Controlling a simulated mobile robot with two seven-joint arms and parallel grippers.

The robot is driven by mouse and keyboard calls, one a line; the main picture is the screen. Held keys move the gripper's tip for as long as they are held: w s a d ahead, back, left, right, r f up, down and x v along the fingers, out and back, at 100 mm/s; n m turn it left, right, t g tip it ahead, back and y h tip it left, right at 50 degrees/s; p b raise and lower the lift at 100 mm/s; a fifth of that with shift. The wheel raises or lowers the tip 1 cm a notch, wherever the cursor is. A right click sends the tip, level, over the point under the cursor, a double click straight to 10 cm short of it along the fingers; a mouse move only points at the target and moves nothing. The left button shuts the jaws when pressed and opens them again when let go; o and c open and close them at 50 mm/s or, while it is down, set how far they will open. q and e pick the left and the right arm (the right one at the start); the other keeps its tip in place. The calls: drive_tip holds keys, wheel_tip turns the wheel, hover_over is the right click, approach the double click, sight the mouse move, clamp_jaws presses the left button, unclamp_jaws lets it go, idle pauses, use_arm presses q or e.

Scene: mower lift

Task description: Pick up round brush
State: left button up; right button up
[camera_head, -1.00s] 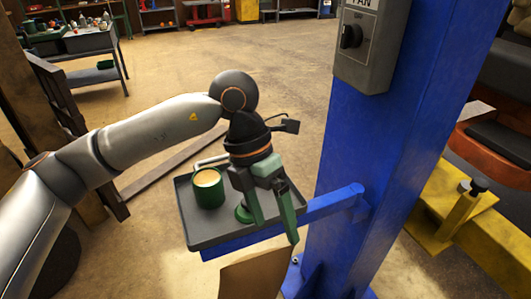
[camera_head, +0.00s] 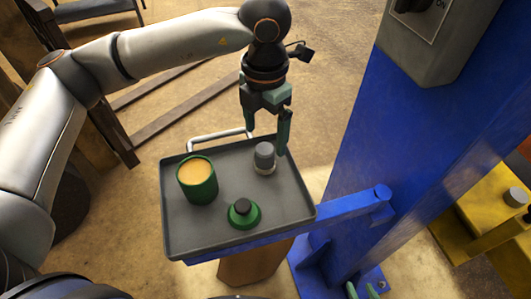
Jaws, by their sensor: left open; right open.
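A grey tray (camera_head: 287,205) holds three small things. A short grey cylinder with a pale lower rim (camera_head: 264,155) stands at its back right. A low round green piece with a dark knob (camera_head: 243,213) sits near the front. I cannot tell for sure which of these two is the round brush. My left gripper (camera_head: 267,140) points down with its fingers apart, just above and around the top of the grey cylinder in the picture; contact is not clear. My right gripper (camera_head: 362,290) shows only as green fingertips at the bottom edge, apart and empty.
A green can with orange-yellow contents (camera_head: 197,180) stands on the tray's left. A blue post (camera_head: 400,130) with a grey switch box (camera_head: 435,40) rises close on the right, its blue arm (camera_head: 345,207) under the tray. A yellow beam (camera_head: 485,215) lies far right.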

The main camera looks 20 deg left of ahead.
sight(266, 148)
use_arm(q)
drive_tip(key=shift+f, duration=0.95)
drive_tip(key=shift+s+f+p, duration=0.1)
drive_tip(key=shift+f+p, duration=0.55)
drive_tip(key=shift+f, duration=2.05)
drive_tip(key=shift+c, duration=0.4)
drive_tip(key=shift+d, duration=0.1)
clamp_jaws()
drive_tip(key=shift+r, duration=0.15)
drive_tip(key=shift+r+b, duration=0.35)
drive_tip(key=shift+r, duration=0.3)
drive_tip(key=s+a+r+b, duration=0.2)
drive_tip(key=s+a+r, duration=0.3)
drive_tip(key=s+r, duration=0.6)
drive_tip(key=shift+s+r, duration=0.25)
drive_tip(key=shift+s, duration=0.85)
